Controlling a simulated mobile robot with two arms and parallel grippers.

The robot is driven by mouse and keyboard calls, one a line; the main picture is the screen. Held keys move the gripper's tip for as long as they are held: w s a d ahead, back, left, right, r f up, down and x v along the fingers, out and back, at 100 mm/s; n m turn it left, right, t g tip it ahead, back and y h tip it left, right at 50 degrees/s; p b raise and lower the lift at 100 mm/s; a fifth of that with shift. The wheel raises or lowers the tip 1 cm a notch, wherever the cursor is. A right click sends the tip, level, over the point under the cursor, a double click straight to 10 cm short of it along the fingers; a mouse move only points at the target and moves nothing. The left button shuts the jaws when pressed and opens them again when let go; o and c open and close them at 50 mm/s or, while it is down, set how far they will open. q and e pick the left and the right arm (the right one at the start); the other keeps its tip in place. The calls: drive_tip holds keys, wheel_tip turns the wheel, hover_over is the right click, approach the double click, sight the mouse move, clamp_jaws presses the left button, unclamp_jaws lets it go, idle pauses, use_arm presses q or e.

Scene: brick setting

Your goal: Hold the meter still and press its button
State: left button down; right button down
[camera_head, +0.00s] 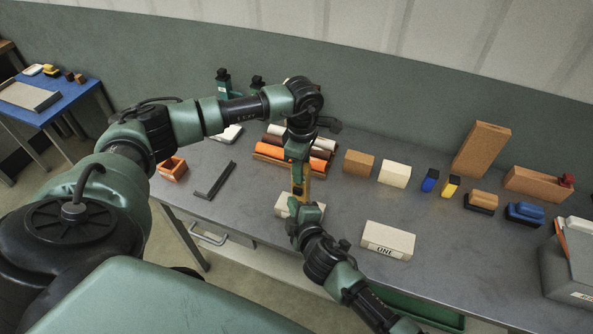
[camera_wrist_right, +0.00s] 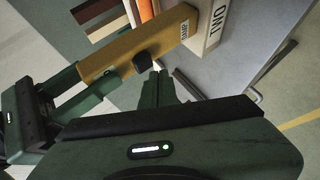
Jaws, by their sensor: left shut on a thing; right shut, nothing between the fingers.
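The meter is a long yellow bar with a black button. In the head view it shows as a small yellow piece (camera_head: 306,186) between my grippers, and in the right wrist view it runs slantwise (camera_wrist_right: 175,38). Its black button (camera_wrist_right: 143,62) stands out from the side. My left gripper (camera_head: 299,165) is shut on the meter, and its fingers show at the left of the wrist view. My right gripper (camera_head: 303,208) is shut and empty. Its fingertips (camera_wrist_right: 155,82) are just below the button in the wrist view; I cannot tell whether they touch it.
A pale block (camera_head: 286,205) sits partly hidden behind my right gripper. Another lettered pale block (camera_head: 388,241) is to the right. Orange and dark rolls (camera_head: 270,156) lie behind. Several bricks and a tall tan block (camera_head: 482,150) stand at the back right. The grey table's (camera_head: 345,205) middle is partly clear.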

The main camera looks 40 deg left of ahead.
drive_tip(key=s, duration=0.2)
drive_tip(key=s+d, duration=0.1)
drive_tip(key=s, duration=0.2)
idle(0.8)
use_arm(q)
drive_tip(key=c, duration=0.9)
unclamp_jaws()
